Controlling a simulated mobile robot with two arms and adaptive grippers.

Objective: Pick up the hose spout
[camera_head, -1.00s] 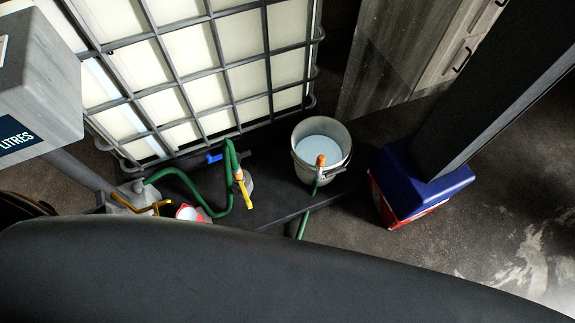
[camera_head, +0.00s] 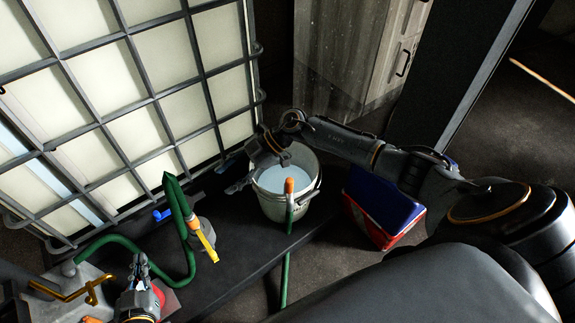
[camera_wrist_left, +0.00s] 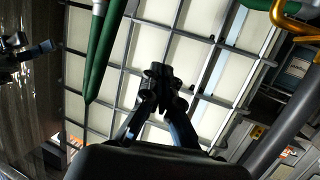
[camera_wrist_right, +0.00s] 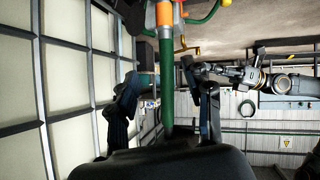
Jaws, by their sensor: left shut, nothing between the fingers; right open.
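A green hose with an orange-tipped spout (camera_head: 289,187) rises at the near side of the bucket (camera_head: 272,208). The spout's orange collar (camera_wrist_right: 164,14) and green hose (camera_wrist_right: 167,85) show between my right fingers in the right wrist view. My right gripper (camera_head: 260,172) is open beside the bucket's far left rim; I cannot tell whether it touches the hose. A second green hose (camera_head: 174,190) with a yellow and orange end (camera_head: 206,240) stands to the left. My left gripper (camera_head: 140,267) is shut and empty at the lower left; its closed fingertips (camera_wrist_left: 160,75) show in the left wrist view.
A white caged tank (camera_head: 130,85) fills the upper left. A blue and red box (camera_head: 383,205) stands right of the bucket, below my right arm. A yellow-orange handle (camera_head: 65,292) sits at lower left. The dark ledge (camera_head: 235,250) has bare room in front.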

